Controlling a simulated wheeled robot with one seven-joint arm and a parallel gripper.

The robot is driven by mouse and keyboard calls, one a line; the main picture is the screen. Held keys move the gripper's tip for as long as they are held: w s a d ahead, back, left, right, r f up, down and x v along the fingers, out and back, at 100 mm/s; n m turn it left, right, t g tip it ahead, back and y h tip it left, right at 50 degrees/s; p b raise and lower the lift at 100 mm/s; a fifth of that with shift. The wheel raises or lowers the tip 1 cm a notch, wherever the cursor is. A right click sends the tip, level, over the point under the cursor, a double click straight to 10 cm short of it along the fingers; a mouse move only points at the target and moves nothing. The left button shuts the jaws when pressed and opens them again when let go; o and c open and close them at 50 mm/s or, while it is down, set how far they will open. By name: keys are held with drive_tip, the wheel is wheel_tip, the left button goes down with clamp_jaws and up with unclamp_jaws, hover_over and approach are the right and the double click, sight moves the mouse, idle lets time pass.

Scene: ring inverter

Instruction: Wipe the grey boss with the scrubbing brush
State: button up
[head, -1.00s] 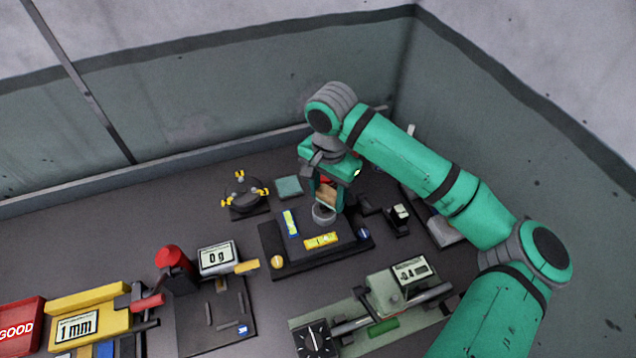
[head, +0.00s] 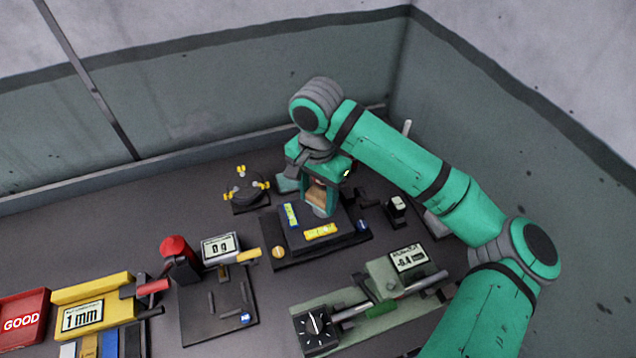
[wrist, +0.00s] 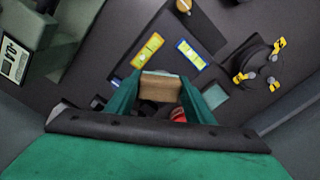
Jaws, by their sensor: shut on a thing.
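My gripper (head: 318,192) is shut on the scrubbing brush and points down at the back edge of a dark block. The brush's wooden back (head: 316,194) shows between the fingers, and it also shows in the wrist view (wrist: 160,87). The grey boss (head: 323,212) is a short round shape directly below the brush at the back of the block. It is largely hidden by the brush and fingers. A pale sliver shows just beyond the wood in the wrist view. I cannot tell for certain whether bristles and boss touch.
The dark block (head: 290,240) carries a blue label and a yellow label. A black fixture with yellow clamps (head: 245,190) and a teal pad (head: 287,185) stand left of my gripper. A small black-and-white device (head: 396,208) stands close on the right.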

sight(318, 196)
drive_tip(key=shift+r, duration=2.8)
